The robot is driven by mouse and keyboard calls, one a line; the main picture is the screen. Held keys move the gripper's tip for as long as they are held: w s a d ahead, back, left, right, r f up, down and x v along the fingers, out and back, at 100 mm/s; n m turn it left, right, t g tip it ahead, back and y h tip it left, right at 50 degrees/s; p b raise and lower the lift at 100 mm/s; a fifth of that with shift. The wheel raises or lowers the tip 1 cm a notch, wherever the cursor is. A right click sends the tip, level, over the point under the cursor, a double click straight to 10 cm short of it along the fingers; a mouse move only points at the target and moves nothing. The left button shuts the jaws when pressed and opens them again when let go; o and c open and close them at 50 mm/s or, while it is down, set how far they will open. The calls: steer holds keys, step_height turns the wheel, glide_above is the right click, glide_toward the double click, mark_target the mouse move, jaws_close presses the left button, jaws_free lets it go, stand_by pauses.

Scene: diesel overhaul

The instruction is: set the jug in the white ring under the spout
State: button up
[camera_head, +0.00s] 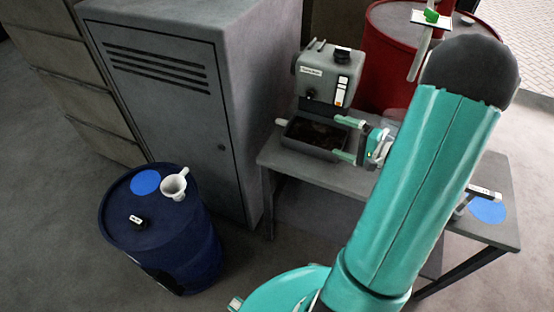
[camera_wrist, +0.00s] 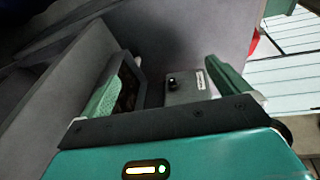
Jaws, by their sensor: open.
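A white jug (camera_head: 173,185) stands on top of the blue drum (camera_head: 205,250) at the left, beside a flat blue disc. My gripper (camera_head: 347,140) is open over the grey bench at the front of the grey machine, well to the right of the jug. Its two green fingers are apart with nothing held between them; they also show in the wrist view (camera_wrist: 165,82). A green-handled tap (camera_head: 432,15) with a downward spout (camera_head: 419,55) is at the top right, by the red drum. I cannot make out the white ring; my arm covers much of the area below the spout.
The grey machine (camera_head: 325,80) with its dark tray (camera_head: 312,140) stands on the bench (camera_head: 282,160). A red drum (camera_head: 382,55) is behind. Blue discs lie on the drum (camera_head: 145,182) and bench (camera_head: 487,209). A small black labelled item (camera_head: 137,223) sits on the drum. A grey cabinet (camera_head: 170,100) stands between.

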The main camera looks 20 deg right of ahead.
steer(key=s+a+r+n+g+y, duration=0.15)
steer(key=a+r+n+g, duration=0.3)
steer(key=a, duration=0.55)
steer(key=s+a+r+n+g, duration=0.2)
steer(key=a+r+n+g, duration=0.15)
steer(key=a+g, duration=0.45)
steer(key=s+a+r+n+t+h, duration=0.3)
steer(key=s+a+r+n+h, duration=0.2)
steer(key=s+a+r+h, duration=0.3)
steer(key=shift+s+a+r+t+h, duration=0.3)
steer(key=shift+s+r+t+h, duration=0.05)
steer(key=shift+r+h, duration=0.2)
steer(key=shift+c, duration=0.4)
